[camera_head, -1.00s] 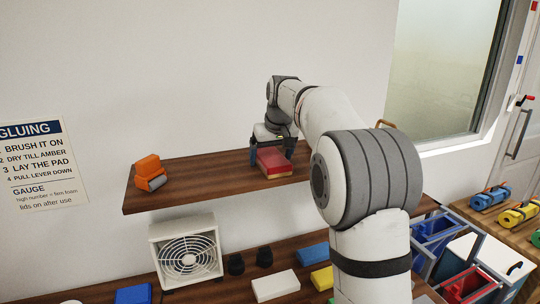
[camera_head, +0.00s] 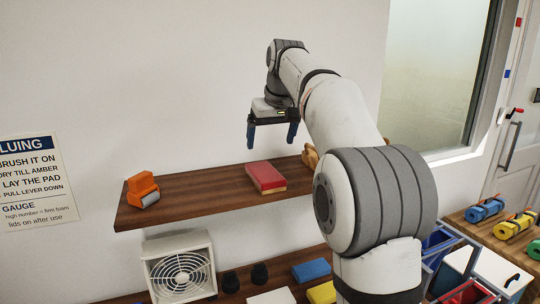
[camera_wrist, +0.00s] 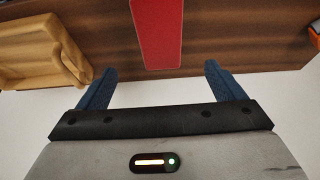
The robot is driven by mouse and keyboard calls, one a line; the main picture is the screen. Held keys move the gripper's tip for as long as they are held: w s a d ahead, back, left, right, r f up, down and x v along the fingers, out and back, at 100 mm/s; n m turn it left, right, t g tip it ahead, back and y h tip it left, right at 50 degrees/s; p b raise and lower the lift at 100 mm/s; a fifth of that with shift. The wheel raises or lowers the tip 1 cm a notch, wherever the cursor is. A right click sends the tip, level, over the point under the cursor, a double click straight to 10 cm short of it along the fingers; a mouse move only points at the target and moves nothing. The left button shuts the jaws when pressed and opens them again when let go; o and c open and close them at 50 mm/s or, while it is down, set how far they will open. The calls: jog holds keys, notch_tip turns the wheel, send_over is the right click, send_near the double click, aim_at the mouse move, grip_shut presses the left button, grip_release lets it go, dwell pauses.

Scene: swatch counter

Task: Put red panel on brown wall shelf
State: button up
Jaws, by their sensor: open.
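The red panel (camera_head: 266,177) lies flat on the brown wall shelf (camera_head: 200,192), a little right of the shelf's middle. It also shows in the wrist view (camera_wrist: 157,32), on the bare wood of the shelf (camera_wrist: 225,40). My gripper (camera_head: 271,140) is open and empty above the panel, clearly apart from it. In the wrist view its two blue fingers (camera_wrist: 158,85) are spread wide, and the panel is beyond them. The shelf's right end is hidden behind my arm.
An orange tool (camera_head: 143,190) sits at the shelf's left end. A tan wooden object (camera_wrist: 45,52) stands on the shelf to the panel's other side. Below are a white fan (camera_head: 180,265), a blue block (camera_head: 311,270) and a yellow block (camera_head: 322,292). Shelf between tool and panel is clear.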

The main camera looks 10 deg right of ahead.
jog(key=shift+s+r, duration=0.1)
jog(key=shift+r, duration=0.05)
jog(key=s+f, duration=0.8)
jog(key=s, duration=0.3)
jog(key=s+f+m, duration=0.1)
jog(key=s+f, duration=0.6)
jog(key=s, duration=0.5)
jog(key=s+d+f+m, duration=0.1)
jog(key=s+f, duration=0.7)
jog(key=s, duration=0.3)
jog(key=shift+s+f+g+h, duration=0.2)
jog(key=shift+f+g+h, duration=0.1)
jog(key=shift+g+h, duration=0.1)
